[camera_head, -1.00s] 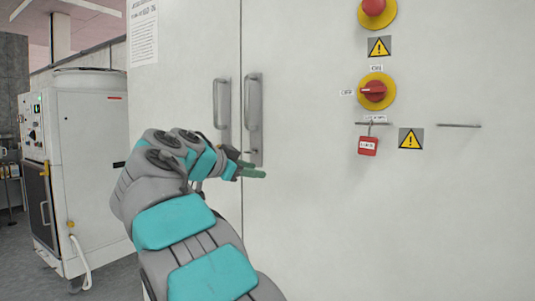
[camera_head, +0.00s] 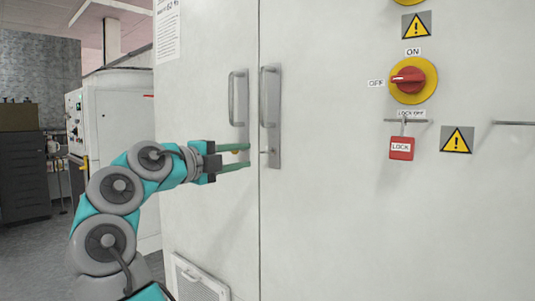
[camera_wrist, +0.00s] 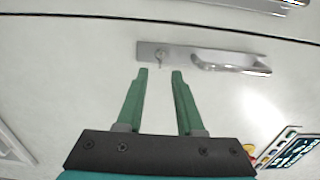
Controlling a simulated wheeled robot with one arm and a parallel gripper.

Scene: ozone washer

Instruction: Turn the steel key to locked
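The small steel key (camera_wrist: 161,58) sits in a lock at one end of a grey handle plate (camera_wrist: 147,50) in the wrist view. My gripper (camera_wrist: 160,71) is open and empty, its two green fingers pointing at the key, which shows just beyond and between the tips. I see no contact. In the head view my gripper (camera_head: 248,156) is in front of the lower end of the left door handle (camera_head: 239,97). The fingers partly cover that area, so the key's angle is unclear. A small lock part (camera_head: 267,151) also shows on the right handle plate (camera_head: 274,157).
The white cabinet doors (camera_head: 330,220) meet at a vertical seam. To the right are a red and yellow rotary switch (camera_head: 410,80), a red LOCK tag (camera_head: 401,148) on a hook, and a warning sign (camera_head: 457,139). A vent (camera_head: 195,280) is low on the left door.

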